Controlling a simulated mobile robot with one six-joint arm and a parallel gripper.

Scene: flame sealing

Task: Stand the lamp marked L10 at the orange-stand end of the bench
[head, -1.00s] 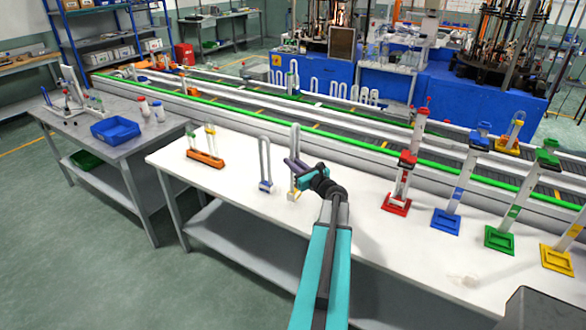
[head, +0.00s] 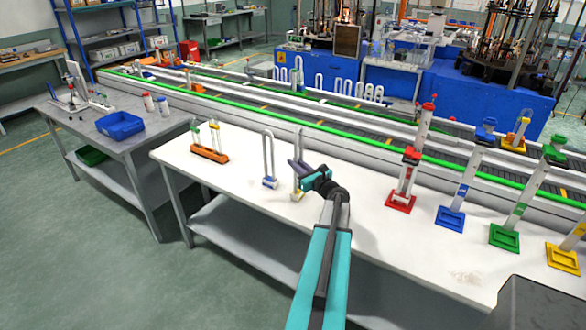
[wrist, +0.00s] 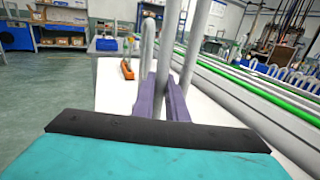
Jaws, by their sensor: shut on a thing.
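My gripper (head: 303,172) is shut on a U-shaped glass lamp with a yellowish base (head: 297,193), over the middle of the white bench (head: 240,182). Whether its base touches the bench I cannot tell. In the wrist view, the purple fingers (wrist: 164,100) close around a tube of the lamp (wrist: 163,50). A similar lamp with a blue base (head: 269,182) stands just to the left, apart from it. The orange stand (head: 209,157) is at the bench's left end; it shows in the wrist view too (wrist: 127,70). No L10 mark is readable.
Red (head: 399,202), blue (head: 450,218), green (head: 504,238) and yellow (head: 563,258) stands line the bench's right part. A conveyor with a green rail (head: 300,132) runs behind. Bare bench lies between the orange stand and the blue-based lamp.

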